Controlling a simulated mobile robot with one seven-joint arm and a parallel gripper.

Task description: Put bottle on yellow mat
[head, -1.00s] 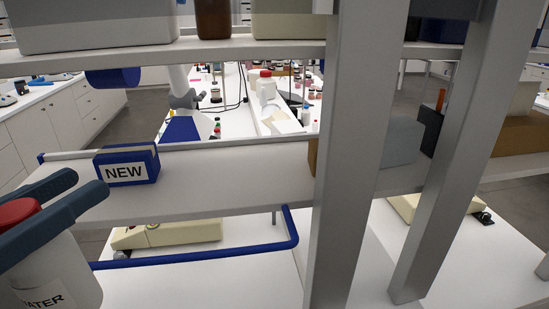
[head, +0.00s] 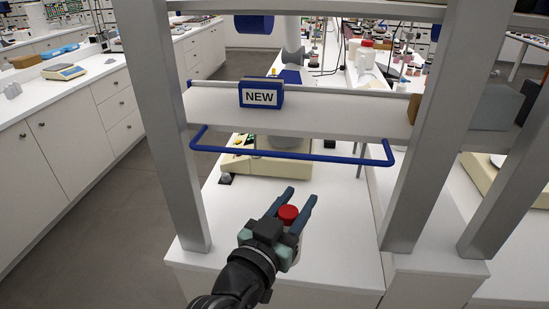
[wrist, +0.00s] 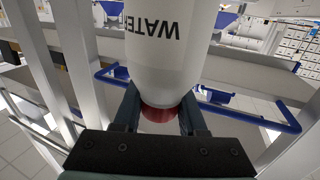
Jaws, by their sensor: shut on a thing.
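My gripper (head: 301,200) is shut on a white bottle with a red cap (head: 289,212), low in the middle of the head view. The fingers lie on either side near the cap, and my arm hides most of the bottle's body. In the wrist view, the white bottle (wrist: 168,60) with the word WATER fills the upper middle, its red cap between the fingers. The bottle is over or in front of the white bench top (head: 345,225); I cannot tell its height above it. I see no yellow mat in these frames.
A shelf (head: 335,113) with a blue NEW box (head: 260,94) and a blue rail (head: 290,156) spans beyond my gripper. Grey posts (head: 170,130) stand left and right (head: 440,130). A beige device (head: 270,166) sits under the shelf. The bench front is clear.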

